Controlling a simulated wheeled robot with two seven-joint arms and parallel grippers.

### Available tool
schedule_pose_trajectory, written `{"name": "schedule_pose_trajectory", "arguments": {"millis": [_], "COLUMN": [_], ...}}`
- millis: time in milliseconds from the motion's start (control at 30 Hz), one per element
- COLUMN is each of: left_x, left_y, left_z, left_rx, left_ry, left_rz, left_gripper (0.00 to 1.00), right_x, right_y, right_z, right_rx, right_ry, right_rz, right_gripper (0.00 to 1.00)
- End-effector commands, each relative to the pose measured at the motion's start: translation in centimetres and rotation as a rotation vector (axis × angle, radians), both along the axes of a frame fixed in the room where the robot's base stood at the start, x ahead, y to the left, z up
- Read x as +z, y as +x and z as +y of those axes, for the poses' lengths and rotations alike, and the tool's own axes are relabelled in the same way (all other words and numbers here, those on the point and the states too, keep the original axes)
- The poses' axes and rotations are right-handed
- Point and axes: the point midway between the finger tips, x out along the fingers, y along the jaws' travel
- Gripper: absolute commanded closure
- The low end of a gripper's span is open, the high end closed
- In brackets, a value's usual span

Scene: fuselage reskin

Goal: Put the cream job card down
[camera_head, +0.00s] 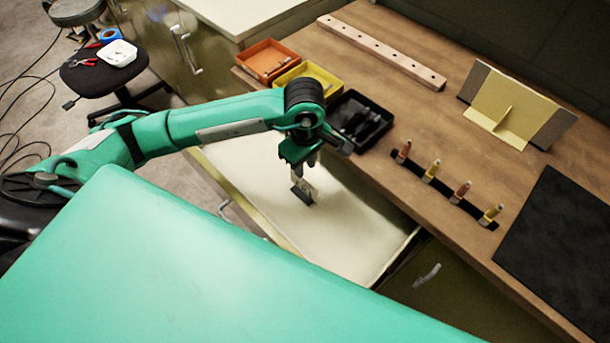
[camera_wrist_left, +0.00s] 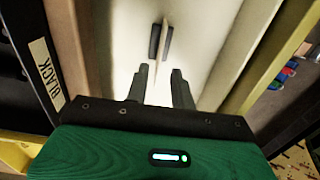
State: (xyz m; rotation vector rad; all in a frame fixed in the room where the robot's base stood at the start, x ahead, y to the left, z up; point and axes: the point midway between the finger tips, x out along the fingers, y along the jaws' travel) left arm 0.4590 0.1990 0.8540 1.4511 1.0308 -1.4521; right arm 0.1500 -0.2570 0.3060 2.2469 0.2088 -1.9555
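My left gripper (camera_head: 303,192) hangs pointing down over an open drawer with a pale bottom (camera_head: 350,240). Its dark fingertips are close together on a thin cream card (camera_head: 312,187), which shows beside them in the head view. In the left wrist view the fingertips (camera_wrist_left: 160,42) stand on either side of the card (camera_wrist_left: 158,62), seen nearly edge-on as a thin pale strip. I cannot tell whether the card's lower edge touches the drawer bottom. My right gripper is in neither view.
Orange (camera_head: 268,60), yellow (camera_head: 312,80) and black (camera_head: 360,118) trays line the wooden bench edge beside the drawer. Several marker-like tools stand in a black strip (camera_head: 447,190). A yellow stand (camera_head: 508,105) and a black mat (camera_head: 562,240) are further right. A drilled wooden bar (camera_head: 380,50) lies behind.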

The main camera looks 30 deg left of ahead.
Motion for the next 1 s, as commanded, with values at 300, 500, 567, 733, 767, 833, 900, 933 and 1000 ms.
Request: {"name": "schedule_pose_trajectory", "arguments": {"millis": [300, 500, 567, 733, 767, 833, 900, 933, 1000], "left_x": [4.5, 5.0, 5.0, 5.0, 5.0, 5.0, 5.0, 5.0, 5.0], "left_y": [0.0, 0.0, 0.0, 0.0, 0.0, 0.0, 0.0, 0.0, 0.0], "left_z": [0.0, 0.0, 0.0, 0.0, 0.0, 0.0, 0.0, 0.0, 0.0], "left_rx": [0.0, 0.0, 0.0, 0.0, 0.0, 0.0, 0.0, 0.0, 0.0], "left_ry": [0.001, 0.0, 0.0, 0.0, 0.0, 0.0, 0.0, 0.0, 0.0], "left_rz": [-0.001, 0.001, 0.001, 0.001, 0.001, 0.001, 0.001, 0.001, 0.001], "left_gripper": [0.75, 0.75, 0.75, 0.75, 0.75, 0.75, 0.75, 0.75, 0.75], "right_x": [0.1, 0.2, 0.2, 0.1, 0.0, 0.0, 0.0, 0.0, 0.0], "right_y": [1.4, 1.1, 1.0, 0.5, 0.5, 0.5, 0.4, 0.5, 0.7], "right_z": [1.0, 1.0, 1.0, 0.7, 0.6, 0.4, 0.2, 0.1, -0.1], "right_rx": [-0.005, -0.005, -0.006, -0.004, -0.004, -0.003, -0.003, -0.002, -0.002], "right_ry": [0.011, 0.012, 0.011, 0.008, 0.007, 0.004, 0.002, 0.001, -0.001], "right_rz": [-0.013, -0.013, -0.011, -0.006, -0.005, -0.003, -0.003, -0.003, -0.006], "right_gripper": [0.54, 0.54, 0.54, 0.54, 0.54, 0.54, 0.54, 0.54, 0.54]}}
